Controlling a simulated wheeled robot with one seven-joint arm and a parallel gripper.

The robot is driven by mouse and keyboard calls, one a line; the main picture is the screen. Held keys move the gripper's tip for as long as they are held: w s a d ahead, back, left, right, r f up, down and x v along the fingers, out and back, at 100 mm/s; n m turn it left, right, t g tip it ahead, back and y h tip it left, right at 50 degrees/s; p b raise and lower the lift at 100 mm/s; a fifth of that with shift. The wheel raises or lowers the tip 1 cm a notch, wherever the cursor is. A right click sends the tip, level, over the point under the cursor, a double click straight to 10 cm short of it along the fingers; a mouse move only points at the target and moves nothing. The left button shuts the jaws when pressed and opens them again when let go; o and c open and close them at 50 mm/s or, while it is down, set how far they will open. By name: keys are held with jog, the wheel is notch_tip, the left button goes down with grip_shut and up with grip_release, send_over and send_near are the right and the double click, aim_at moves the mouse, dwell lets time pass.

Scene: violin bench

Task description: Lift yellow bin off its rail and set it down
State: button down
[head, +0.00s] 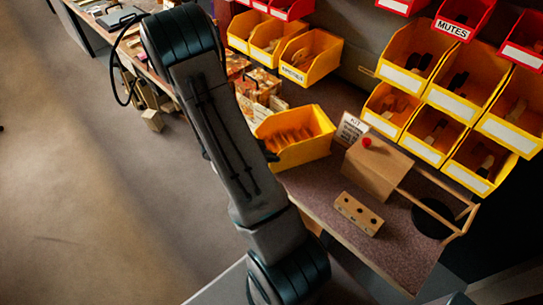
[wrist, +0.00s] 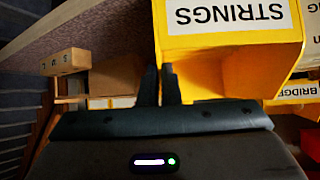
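A yellow bin (head: 300,152) with brown contents is over the left part of the bench, away from the racked bins; I cannot tell whether it touches the bench. In the wrist view a yellow bin (wrist: 235,62) with an upside-down STRINGS label fills the upper right. My gripper (wrist: 159,70) is at this bin's left edge, its two dark fingers close together on either side of the wall and seemingly shut on it.
The bench (head: 400,250) holds a wooden box (head: 378,168) with a red knob, a block with holes (head: 358,213), a KIT card (head: 351,128) and a black disc (head: 432,218) beside a wooden frame. Racked yellow bins (head: 412,55) stand behind. Bench front is partly clear.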

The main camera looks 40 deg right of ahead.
jog(key=shift+f, duration=0.35)
jog(key=c, duration=1.6)
grip_release()
jog(key=shift+o, duration=0.2)
